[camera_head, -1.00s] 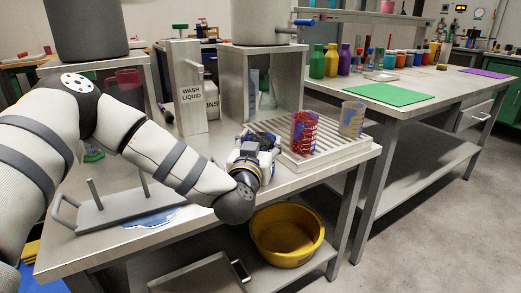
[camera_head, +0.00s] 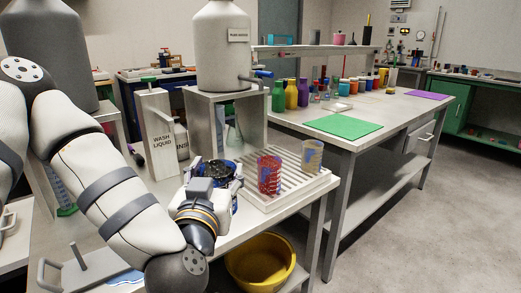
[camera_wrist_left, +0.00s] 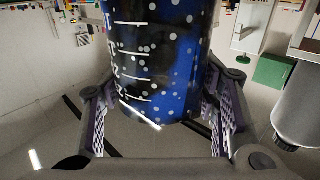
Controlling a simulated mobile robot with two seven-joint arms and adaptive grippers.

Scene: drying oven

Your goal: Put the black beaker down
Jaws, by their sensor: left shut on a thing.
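The black beaker (camera_wrist_left: 155,60) fills the middle of the left wrist view. It is dark with blue patches, white dots and white scale marks. My left gripper (camera_head: 213,182) is shut on it, with a finger on each side of its wall. In the head view the dark round rim of the beaker (camera_head: 215,168) shows just beyond the gripper, at the left end of the slatted drying rack (camera_head: 296,196). The gripper hides its lower part, so I cannot tell whether it touches anything. My right gripper is not in view.
A red beaker (camera_head: 269,175) and a pale yellow beaker (camera_head: 312,156) with blue patches stand on the rack. A wash liquid box (camera_head: 160,135) and a large tank on a stand (camera_head: 222,50) are behind. A yellow basin (camera_head: 260,262) sits below. A green mat (camera_head: 343,126) lies on the right table.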

